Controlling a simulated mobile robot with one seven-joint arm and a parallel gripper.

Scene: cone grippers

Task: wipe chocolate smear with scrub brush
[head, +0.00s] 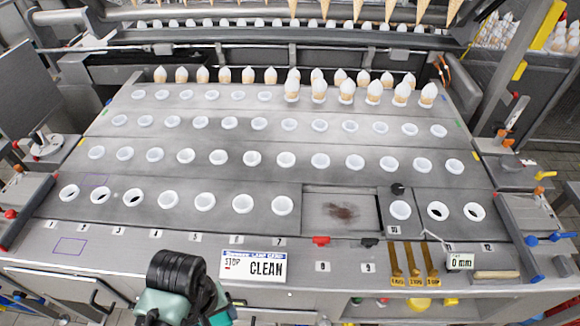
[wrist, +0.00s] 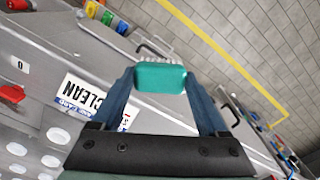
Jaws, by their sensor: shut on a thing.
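The chocolate smear (head: 341,211) is a dark brown patch on a recessed grey plate (head: 318,197) in the front row of the machine deck, in the head view. The scrub brush (wrist: 161,77) has a teal block, with pale bristles showing at its far edge in the wrist view. My gripper (wrist: 160,90) is shut on the brush, one blue finger on each side. The brush is well apart from the smear.
Rows of white cups fill the deck, some with cones at the back. The wrist view shows brick floor (wrist: 260,50) beyond the brush.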

